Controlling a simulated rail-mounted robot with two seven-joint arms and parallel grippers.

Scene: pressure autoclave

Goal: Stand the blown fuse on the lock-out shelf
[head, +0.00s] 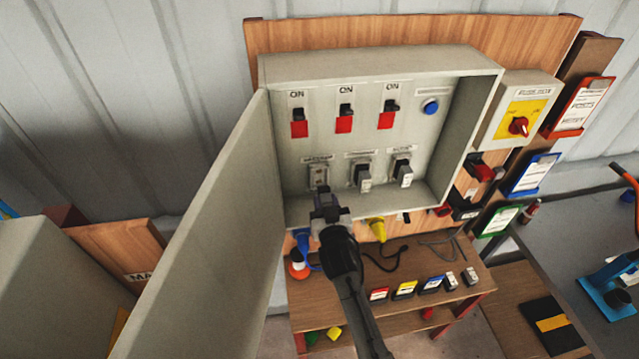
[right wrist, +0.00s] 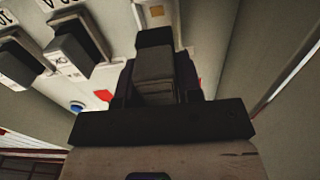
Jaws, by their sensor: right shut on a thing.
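My right gripper (head: 323,201) is in front of the lower left fuse socket (head: 318,174) in the open grey cabinet. In the right wrist view, my right gripper (right wrist: 154,88) is shut on a dark grey block-shaped fuse (right wrist: 154,66). The socket's pale face shows just above the gripper in the head view. I cannot tell whether the fuse still touches it. Two other fuses, the middle one (head: 363,178) and the right one (head: 403,173), sit in the same row. No shelf readable as the lock-out shelf is clear; a small ledge (head: 468,188) is right of the cabinet. My left gripper is not in view.
The open cabinet door (head: 215,215) stands left of my right arm. A wooden bench (head: 405,282) below carries several coloured blocks and two grey fuse-like pieces.

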